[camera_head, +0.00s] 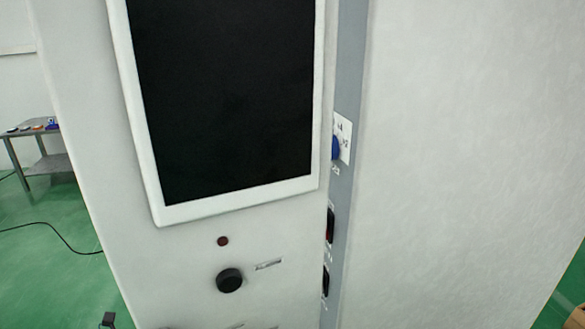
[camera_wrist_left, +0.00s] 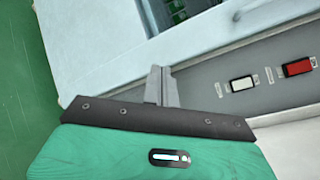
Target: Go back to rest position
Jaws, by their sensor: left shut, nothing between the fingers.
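My left gripper (camera_wrist_left: 161,82) shows in the left wrist view with its two grey fingers closed together and nothing held between them. Behind the fingers in that view is the vending machine's pale housing and its grey side strip. In the head view the tall light-grey vending machine (camera_head: 455,160) fills most of the picture. My right gripper is in neither view.
The machine's front has a dark screen (camera_head: 225,95) and a black knob (camera_head: 229,280). A metal table (camera_head: 42,160) stands far left. Green floor (camera_head: 50,265) is open there, crossed by a black cable.

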